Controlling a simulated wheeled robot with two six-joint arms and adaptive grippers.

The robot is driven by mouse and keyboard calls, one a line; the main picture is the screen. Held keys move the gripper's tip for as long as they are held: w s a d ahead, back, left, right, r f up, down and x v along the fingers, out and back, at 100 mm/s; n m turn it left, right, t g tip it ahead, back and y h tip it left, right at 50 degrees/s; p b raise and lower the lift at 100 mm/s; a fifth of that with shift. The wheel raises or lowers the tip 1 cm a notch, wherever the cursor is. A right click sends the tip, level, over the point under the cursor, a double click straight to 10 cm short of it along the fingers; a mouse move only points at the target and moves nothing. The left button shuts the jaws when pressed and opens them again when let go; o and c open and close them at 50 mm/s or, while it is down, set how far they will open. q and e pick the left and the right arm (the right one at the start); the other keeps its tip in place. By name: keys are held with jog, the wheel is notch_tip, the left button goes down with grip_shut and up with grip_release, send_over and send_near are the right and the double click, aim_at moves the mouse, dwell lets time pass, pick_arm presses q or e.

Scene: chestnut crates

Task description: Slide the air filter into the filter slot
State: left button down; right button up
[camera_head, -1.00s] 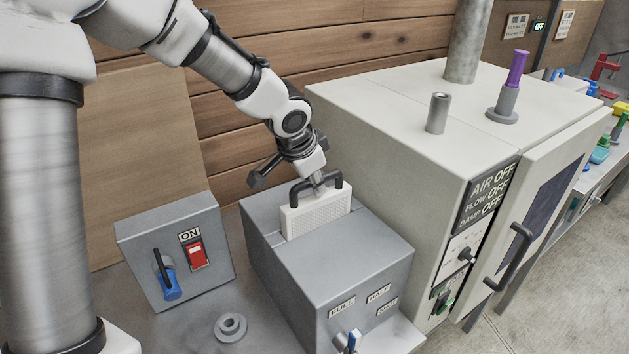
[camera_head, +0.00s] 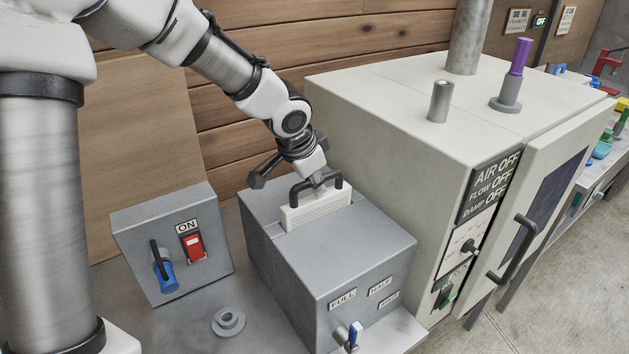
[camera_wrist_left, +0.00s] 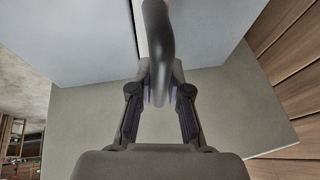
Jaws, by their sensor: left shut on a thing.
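The air filter (camera_head: 316,210) is a white ribbed panel with a dark arched handle (camera_head: 299,189). It stands upright, partly inside the slot in the top of a grey box (camera_head: 345,260), with its upper strip showing above the top. The slot's inside is hidden. My left gripper (camera_head: 322,182) is above the filter, shut on its handle. In the left wrist view the handle (camera_wrist_left: 158,45) runs between the two fingers of my left gripper (camera_wrist_left: 160,92). My right gripper is not in view.
A large cream cabinet (camera_head: 385,125) stands close on the right of the box. A grey switch panel (camera_head: 140,225) with a red switch and blue lever is on the left. A small grey ring (camera_head: 228,321) lies in front. A blue-handled valve (camera_head: 354,335) sticks out of the box front.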

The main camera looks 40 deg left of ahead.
aim_at(315, 197)
pick_arm(q)
jog(key=shift+f+b, duration=1.7)
jog(key=shift+f, duration=0.15)
jog(key=c, duration=1)
grip_release()
jog(key=shift+c, duration=0.2)
notch_tip(315, 197, up, 10)
jog(key=shift+r, duration=0.1)
